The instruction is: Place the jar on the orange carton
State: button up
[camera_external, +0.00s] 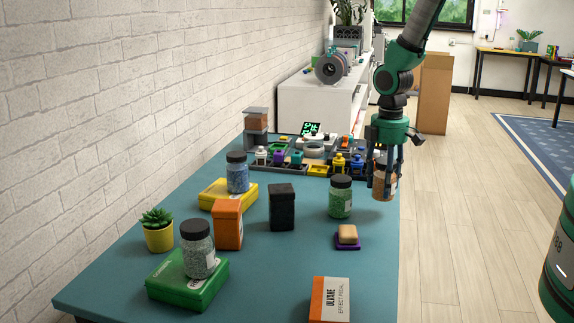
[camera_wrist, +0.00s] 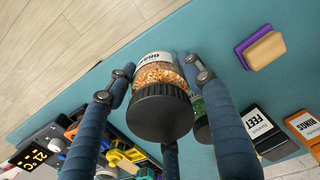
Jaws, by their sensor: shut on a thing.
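A jar with copper-coloured contents, a white label and a black lid is between my gripper's fingers (camera_external: 385,188), near the table's right edge. In the wrist view the jar (camera_wrist: 160,73) shows lid towards the camera, with the fingers (camera_wrist: 158,82) closed around its sides. I cannot tell whether its base touches the table. The orange carton (camera_external: 228,226) stands upright left of the middle of the table, well left of my gripper, with nothing on top. In the wrist view the carton (camera_wrist: 306,124) is at the right edge.
A black carton (camera_external: 281,208) stands right of the orange one. Jars stand on yellow (camera_external: 215,197) and green (camera_external: 180,283) boxes. An orange-white pedal box (camera_external: 330,301) is in front.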

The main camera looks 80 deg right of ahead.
jog(key=w+a+r+n+p, duration=0.1)
jog(key=a+r+n, duration=0.1)
jog(key=a, duration=0.8)
jog(key=a+r+n, duration=0.1)
jog(key=a+n, duration=0.1)
jog(key=a, duration=0.8)
jog(key=s+a+r+n, duration=0.1)
jog(key=s+a, duration=0.3)
jog(key=a, duration=0.6)
jog(key=s+a+r+n+p, duration=0.1)
jog(key=s+a, duration=0.4)
jog(key=a, duration=0.6)
jog(key=shift+a+r+n+p, duration=0.25)
jog(key=shift+r+n, duration=0.25)
jog(key=shift+n, duration=0.7)
send_over(330, 297)
jog(key=shift+f, duration=0.75)
jog(key=shift+f+b, duration=0.4)
jog(key=shift+f, duration=1.35)
jog(key=shift+f, duration=0.1)
